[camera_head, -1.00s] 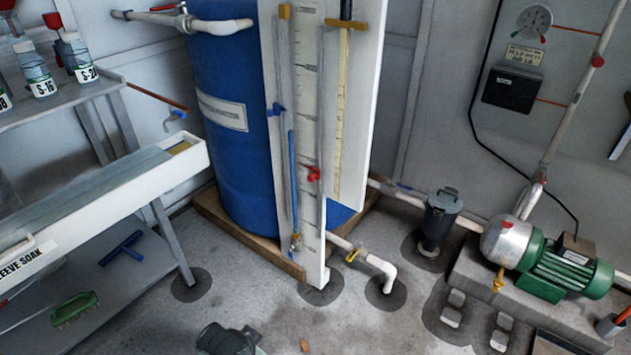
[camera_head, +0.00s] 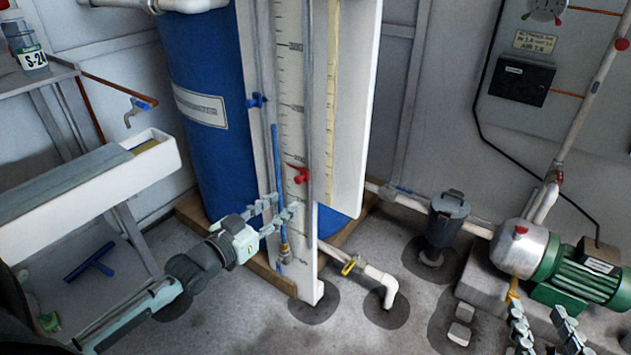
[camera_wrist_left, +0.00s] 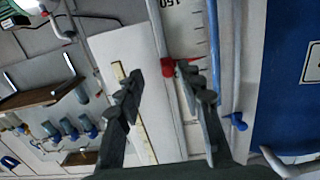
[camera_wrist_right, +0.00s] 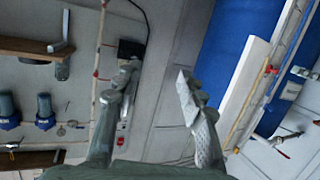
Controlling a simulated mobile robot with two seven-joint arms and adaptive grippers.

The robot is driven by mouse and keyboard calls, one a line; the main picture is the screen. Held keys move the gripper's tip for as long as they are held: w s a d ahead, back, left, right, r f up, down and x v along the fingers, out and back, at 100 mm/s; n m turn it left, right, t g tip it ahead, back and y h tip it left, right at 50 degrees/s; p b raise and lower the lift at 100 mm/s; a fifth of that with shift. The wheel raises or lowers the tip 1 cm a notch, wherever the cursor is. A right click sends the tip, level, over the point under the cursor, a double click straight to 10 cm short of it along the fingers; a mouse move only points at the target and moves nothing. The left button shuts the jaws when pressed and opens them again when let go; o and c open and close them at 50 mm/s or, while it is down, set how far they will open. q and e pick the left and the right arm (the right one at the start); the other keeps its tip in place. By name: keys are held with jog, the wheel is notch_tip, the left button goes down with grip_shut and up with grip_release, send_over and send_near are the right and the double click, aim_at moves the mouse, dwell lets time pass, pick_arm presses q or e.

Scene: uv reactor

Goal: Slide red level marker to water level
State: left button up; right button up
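The red level marker (camera_head: 299,175) sits on a thin vertical rail on the white scale board (camera_head: 291,130). It also shows in the left wrist view (camera_wrist_left: 168,67) and the right wrist view (camera_wrist_right: 270,69). The blue column in the sight tube (camera_head: 275,160) ends higher than the red marker. My left gripper (camera_head: 283,208) is open in front of the board's lower part, below the red marker. In its wrist view the marker shows between the spread fingertips, not gripped. My right gripper (camera_head: 538,313) is open and empty at the lower right.
A blue barrel (camera_head: 205,150) stands behind the board. A white trough (camera_head: 90,200) is at the left. A valved pipe (camera_head: 352,266), a grey strainer (camera_head: 449,212) and a green pump (camera_head: 575,275) stand at the right. The floor before the board is open.

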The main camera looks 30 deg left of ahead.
aim_at(297, 180)
pick_arm(q)
jog(key=shift+t, duration=0.5)
jog(key=shift+w+a+r+b, duration=0.15)
jog(key=shift+w+r, duration=0.2)
jog(key=shift+w, duration=1.05)
jog(key=shift+w+d+r+b, duration=0.1)
jog(key=shift+w+r+b, duration=0.15)
jog(key=shift+w, duration=1.15)
jog(key=shift+w+a+r+b, duration=0.1)
jog(key=shift+w+r, duration=0.3)
jog(key=shift+w, duration=1)
pick_arm(e)
notch_tip(297, 180, up, 7)
jog(key=a+t+y, duration=0.2)
jog(key=t, duration=0.1)
jog(key=shift+s+a, duration=0.2)
jog(key=shift+a, duration=0.15)
pick_arm(q)
grip_shut()
